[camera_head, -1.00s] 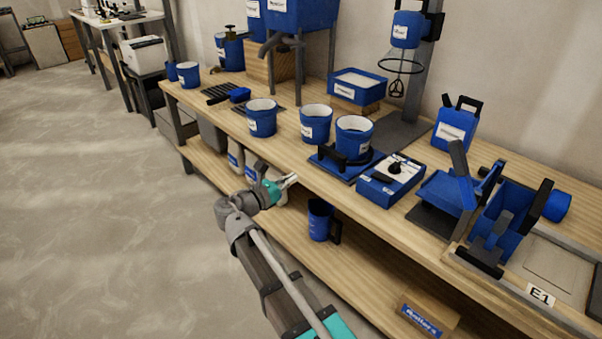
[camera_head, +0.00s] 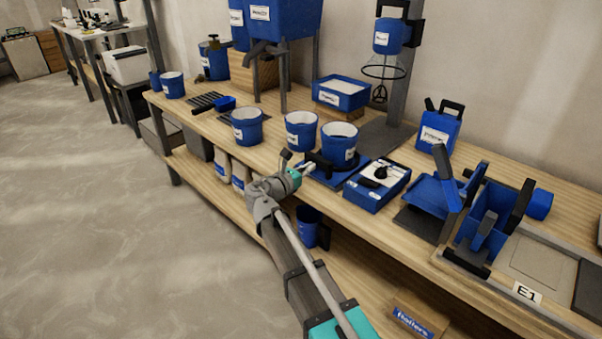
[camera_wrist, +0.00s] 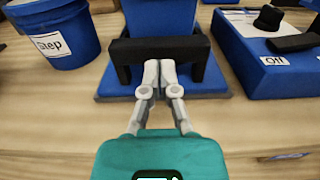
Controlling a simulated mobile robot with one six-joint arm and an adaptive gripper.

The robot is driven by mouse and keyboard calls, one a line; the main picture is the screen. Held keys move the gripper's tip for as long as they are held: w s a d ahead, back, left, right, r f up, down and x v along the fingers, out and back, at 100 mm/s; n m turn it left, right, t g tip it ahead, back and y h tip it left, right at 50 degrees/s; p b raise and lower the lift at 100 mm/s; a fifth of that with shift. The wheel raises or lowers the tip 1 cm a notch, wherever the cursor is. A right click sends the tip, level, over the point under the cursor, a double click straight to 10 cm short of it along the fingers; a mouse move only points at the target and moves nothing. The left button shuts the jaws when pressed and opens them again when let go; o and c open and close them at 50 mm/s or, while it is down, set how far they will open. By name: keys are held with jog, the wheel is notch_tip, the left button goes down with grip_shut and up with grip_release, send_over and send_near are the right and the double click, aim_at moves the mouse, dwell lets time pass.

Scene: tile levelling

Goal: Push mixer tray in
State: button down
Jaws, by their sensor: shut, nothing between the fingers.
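The mixer tray is a flat blue plate (camera_head: 330,179) near the bench's front edge, with a black handle (camera_head: 317,162) and a white-lined blue bucket (camera_head: 339,146) on it. In the wrist view the plate (camera_wrist: 112,85) lies flat, the handle (camera_wrist: 122,58) faces me, and the bucket (camera_wrist: 160,15) stands behind it. My gripper (camera_head: 308,168) is shut and empty, its fingertips together at the front of the handle. In the wrist view the fingertips (camera_wrist: 160,68) overlap the handle's middle; I cannot tell whether they touch it.
A blue control box (camera_head: 376,185) stands close to the tray's right, and a labelled bucket (camera_head: 301,131) to its left. A mixer with a wire whisk (camera_head: 382,68) hangs at the back. A blue jug (camera_head: 308,226) stands on the lower shelf under the arm.

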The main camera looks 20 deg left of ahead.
jog(key=shift+w+d, duration=0.2)
jog(key=shift+w, duration=0.25)
jog(key=shift+w+a, duration=0.1)
